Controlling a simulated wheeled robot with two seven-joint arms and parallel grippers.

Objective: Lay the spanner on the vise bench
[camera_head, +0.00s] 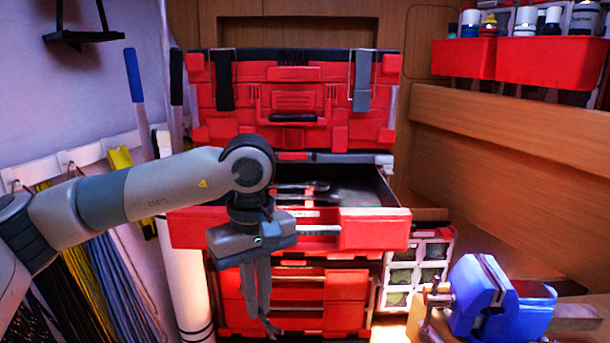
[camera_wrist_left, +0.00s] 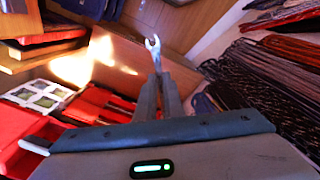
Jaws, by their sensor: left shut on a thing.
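The spanner (camera_wrist_left: 153,47) is a grey metal tool with an open-ended jaw, seen in the left wrist view sticking out beyond the fingertips. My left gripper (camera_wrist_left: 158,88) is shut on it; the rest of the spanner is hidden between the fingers. In the head view my left gripper (camera_head: 260,300) points down in front of the red drawers, and little of the spanner can be made out there. The blue vise (camera_head: 488,298) stands at lower right on the wooden vise bench (camera_head: 436,328), well to the right of the gripper. My right gripper is not in view.
An open red drawer (camera_head: 375,230) with tools inside sits behind my left wrist. A red toolbox (camera_head: 295,100) stands above it. Coiled lines (camera_head: 90,275) hang on the left wall. Red bins (camera_head: 550,62) with bottles are on the upper right shelf.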

